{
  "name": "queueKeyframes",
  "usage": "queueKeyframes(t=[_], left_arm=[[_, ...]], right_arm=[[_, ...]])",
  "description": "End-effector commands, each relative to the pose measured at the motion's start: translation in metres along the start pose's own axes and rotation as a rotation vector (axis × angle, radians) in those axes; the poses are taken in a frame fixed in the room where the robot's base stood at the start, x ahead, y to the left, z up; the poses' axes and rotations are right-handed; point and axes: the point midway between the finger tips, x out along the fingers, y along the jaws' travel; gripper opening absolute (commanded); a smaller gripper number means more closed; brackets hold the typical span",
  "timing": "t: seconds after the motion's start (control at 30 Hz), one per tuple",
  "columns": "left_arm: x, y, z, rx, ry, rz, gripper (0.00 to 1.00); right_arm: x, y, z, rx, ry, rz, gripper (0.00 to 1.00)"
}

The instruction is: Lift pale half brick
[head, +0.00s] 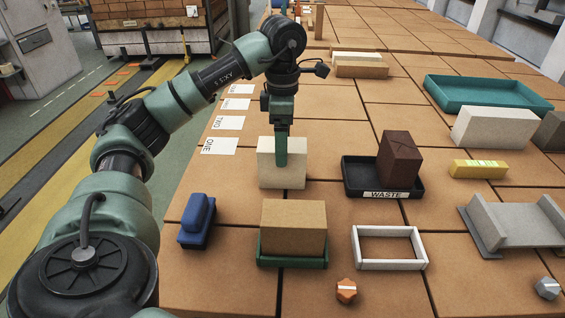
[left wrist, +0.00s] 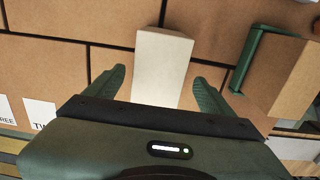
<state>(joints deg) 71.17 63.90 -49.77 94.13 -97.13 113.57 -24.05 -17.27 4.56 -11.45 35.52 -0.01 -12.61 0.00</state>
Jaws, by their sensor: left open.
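The pale half brick (head: 296,168) stands on the brown tiled table in front of the paper labels. It also shows in the left wrist view (left wrist: 161,62) as a cream block. My left gripper (head: 281,162) points down at the brick, and a green finger covers part of the brick in the head view. In the left wrist view the left gripper (left wrist: 160,76) is open, with one finger on each side of the brick and visible gaps between. It holds nothing. My right gripper is in neither view.
A black waste tray (head: 353,178) with a dark brown block (head: 400,158) is to the right. A tan brick (head: 293,228) in a green tray (head: 291,262) is in front. A blue object (head: 197,219) lies front left, a white frame (head: 390,265) front right.

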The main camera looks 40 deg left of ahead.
Motion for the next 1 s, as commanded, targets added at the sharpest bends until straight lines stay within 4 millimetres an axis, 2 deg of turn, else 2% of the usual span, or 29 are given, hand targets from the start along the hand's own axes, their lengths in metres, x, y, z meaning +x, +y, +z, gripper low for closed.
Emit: queueKeyframes(t=[0.23, 0.4, 0.67, 0.9, 0.97, 1.0], left_arm=[[0.030, 0.002, -0.002, -0.001, 0.005, -0.004, 0.84], [0.051, 0.002, -0.001, 0.000, 0.001, -0.002, 0.84], [0.054, 0.002, -0.001, 0.000, -0.001, 0.000, 0.84], [0.054, 0.002, -0.001, 0.000, -0.001, 0.000, 0.17], [0.054, 0.002, -0.001, 0.000, -0.001, 0.000, 0.00], [0.054, 0.002, -0.001, 0.000, -0.001, 0.000, 0.00]], right_arm=[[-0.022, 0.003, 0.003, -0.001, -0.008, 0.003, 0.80], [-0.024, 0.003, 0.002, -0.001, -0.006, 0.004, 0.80], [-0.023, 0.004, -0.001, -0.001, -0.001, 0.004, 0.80], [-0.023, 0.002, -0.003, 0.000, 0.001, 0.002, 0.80], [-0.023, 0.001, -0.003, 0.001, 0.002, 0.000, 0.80], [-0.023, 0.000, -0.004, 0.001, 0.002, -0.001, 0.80]])
